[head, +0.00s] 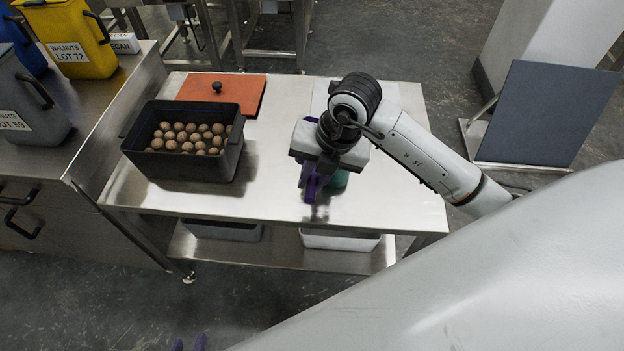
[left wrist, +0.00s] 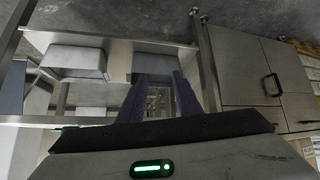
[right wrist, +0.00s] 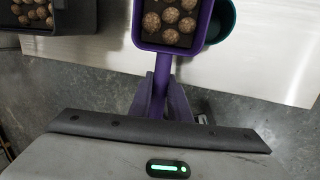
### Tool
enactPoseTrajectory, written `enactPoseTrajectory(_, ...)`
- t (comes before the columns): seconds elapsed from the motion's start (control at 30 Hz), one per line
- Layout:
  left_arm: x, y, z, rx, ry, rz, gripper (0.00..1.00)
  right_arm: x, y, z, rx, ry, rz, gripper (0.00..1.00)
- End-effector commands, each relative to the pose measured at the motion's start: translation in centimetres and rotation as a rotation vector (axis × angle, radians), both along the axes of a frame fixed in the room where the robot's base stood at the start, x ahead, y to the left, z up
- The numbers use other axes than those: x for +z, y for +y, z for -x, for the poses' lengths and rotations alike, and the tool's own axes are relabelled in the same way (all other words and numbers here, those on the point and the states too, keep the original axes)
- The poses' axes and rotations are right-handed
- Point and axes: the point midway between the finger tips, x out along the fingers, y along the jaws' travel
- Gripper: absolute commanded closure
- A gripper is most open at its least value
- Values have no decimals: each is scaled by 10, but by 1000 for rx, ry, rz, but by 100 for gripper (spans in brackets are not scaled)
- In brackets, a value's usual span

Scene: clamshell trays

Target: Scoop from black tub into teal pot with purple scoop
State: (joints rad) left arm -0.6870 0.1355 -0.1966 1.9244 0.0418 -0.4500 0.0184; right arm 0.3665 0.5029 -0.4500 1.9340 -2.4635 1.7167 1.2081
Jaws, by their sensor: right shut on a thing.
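The black tub (head: 195,170) stands on the left of the steel table and holds many round brown walnuts. Its corner also shows in the right wrist view (right wrist: 75,18). My right gripper (head: 314,188) is shut on the handle of the purple scoop (right wrist: 163,70). Several walnuts lie in the scoop's bowl. The teal pot (head: 340,179) is mostly hidden by my right gripper in the head view. In the right wrist view the pot (right wrist: 222,22) shows beside and partly behind the scoop bowl. My left gripper (left wrist: 158,100) is open and empty, low in front of the table.
An orange lid (head: 245,92) with a black knob lies behind the tub. A pale sheet (head: 320,98) lies at the table's back right. Grey bins (head: 340,241) sit on the lower shelf. A side counter at left carries yellow (head: 80,45) and grey (head: 30,105) bins.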

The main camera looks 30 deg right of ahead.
Motion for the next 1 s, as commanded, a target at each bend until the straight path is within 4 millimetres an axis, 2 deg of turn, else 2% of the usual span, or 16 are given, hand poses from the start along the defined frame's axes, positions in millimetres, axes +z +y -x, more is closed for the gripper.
enactPoseTrajectory(1.0,-15,-7,-4,-11,-7,4,69,6,-1,0,1,-89,-125,100)
